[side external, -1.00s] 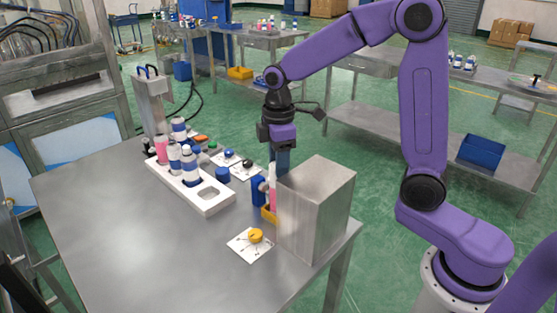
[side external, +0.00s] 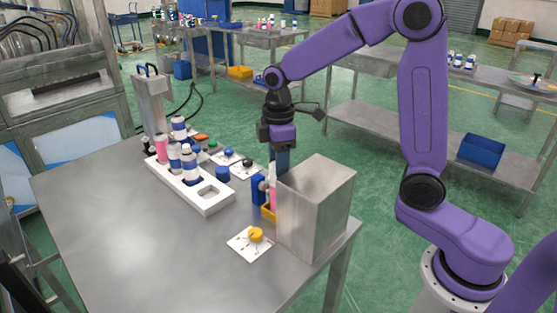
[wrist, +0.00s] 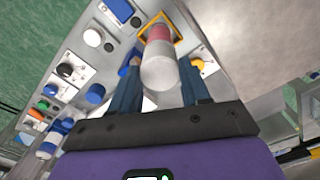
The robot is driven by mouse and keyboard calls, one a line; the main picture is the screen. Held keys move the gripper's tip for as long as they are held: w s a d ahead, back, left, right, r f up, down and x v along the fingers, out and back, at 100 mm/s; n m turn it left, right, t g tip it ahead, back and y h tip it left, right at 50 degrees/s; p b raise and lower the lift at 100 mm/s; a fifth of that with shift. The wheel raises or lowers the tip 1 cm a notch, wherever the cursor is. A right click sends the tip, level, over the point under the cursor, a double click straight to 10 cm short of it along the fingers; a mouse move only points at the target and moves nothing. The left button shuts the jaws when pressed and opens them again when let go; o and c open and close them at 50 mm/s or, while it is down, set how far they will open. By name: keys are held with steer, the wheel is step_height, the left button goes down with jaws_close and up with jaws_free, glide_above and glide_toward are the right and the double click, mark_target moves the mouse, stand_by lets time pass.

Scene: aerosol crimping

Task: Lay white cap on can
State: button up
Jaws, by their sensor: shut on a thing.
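The white cap (wrist: 160,73) is between the blue fingers of my gripper (side external: 281,168), which is shut on it. In the wrist view it lies in line with a can with a pink band (wrist: 158,34). The can (side external: 273,198) stands upright in a yellow-rimmed holder (side external: 268,213), next to a blue block (side external: 258,190). The white cap appears directly above the can; whether it rests fully on it I cannot tell. Part of the can and my fingertips are hidden by the metal box in the side view.
A tall metal box (side external: 315,210) stands close to the right of my gripper. A white rack (side external: 215,203) holds several bottles at the left. A yellow knob (side external: 255,235) sits on a white card in front. The front left of the table is clear.

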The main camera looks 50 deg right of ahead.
stand_by(0.3)
steer(key=o, duration=0.8)
steer(key=shift+r, duration=0.15)
step_height(320, 180, up, 12)
steer(key=shift+f, duration=0.1)
stand_by(1.5)
